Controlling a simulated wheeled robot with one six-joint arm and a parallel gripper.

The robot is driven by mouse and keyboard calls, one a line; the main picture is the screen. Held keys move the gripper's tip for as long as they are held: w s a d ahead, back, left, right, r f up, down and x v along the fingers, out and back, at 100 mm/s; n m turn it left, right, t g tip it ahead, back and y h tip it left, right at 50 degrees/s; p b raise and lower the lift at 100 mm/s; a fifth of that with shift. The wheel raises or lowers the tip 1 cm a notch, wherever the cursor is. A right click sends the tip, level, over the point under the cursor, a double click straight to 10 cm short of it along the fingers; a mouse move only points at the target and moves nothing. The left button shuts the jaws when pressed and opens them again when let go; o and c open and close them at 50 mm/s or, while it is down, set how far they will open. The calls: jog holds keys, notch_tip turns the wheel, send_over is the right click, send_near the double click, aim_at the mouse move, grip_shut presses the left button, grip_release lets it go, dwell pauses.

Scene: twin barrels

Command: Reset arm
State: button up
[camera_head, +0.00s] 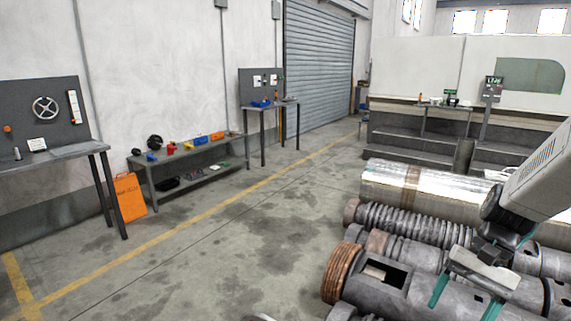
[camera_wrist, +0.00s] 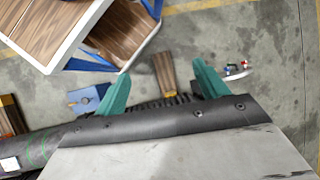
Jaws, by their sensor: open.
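My gripper (camera_head: 462,305) is at the lower right of the head view, over the dark barrels, with two teal fingers spread apart. The same open fingers show in the wrist view (camera_wrist: 161,72), and nothing is clearly held between them. A dark barrel (camera_head: 395,292) with a ribbed brown end and a rectangular opening lies below and left of my gripper. A threaded screw (camera_head: 415,220) lies behind it, partly hidden by my arm. I cannot tell whether the fingers touch the barrel.
A pale metal cylinder (camera_head: 385,180) lies behind the screws. Open floor (camera_head: 215,255) lies left of the barrels. A white-edged wooden table (camera_wrist: 75,45) shows in the wrist view.

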jog(key=s+a+r+n+t+h, duration=0.4)
jog(key=s+a+r+n, duration=0.3)
jog(key=s+r, duration=0.4)
jog(key=shift+s+a+r+t+h, duration=0.3)
jog(key=shift+s+a+r+h, duration=0.1)
jog(key=shift+a+r+h, duration=0.25)
